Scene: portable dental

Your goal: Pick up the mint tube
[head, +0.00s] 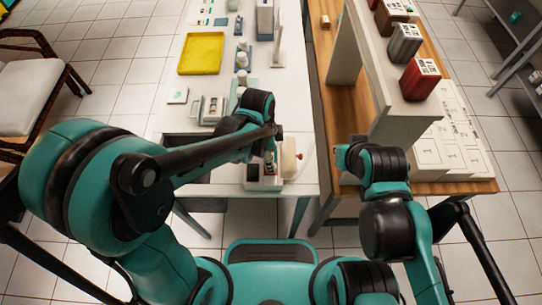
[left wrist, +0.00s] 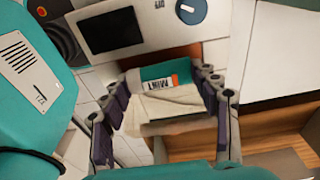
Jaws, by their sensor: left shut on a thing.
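The mint tube (left wrist: 165,80) shows in the left wrist view with a teal end, a white label reading MINT and a pale crumpled body. My left gripper (left wrist: 162,88) has its purple-padded fingers on both sides of the tube and is shut on it. Below the tube in that view is an open brown compartment. In the head view my left arm reaches over the front of the white table, and its wrist largely hides the gripper and tube. My right arm is folded at the right in the head view; its gripper cannot be made out.
A device with a dark screen (left wrist: 110,30) and a blue dial (left wrist: 193,10) sits close beyond the tube. The white table (head: 295,105) holds a yellow tray (head: 202,53) and small bottles. A wooden table (head: 325,85) with a raised shelf of canisters stands at right.

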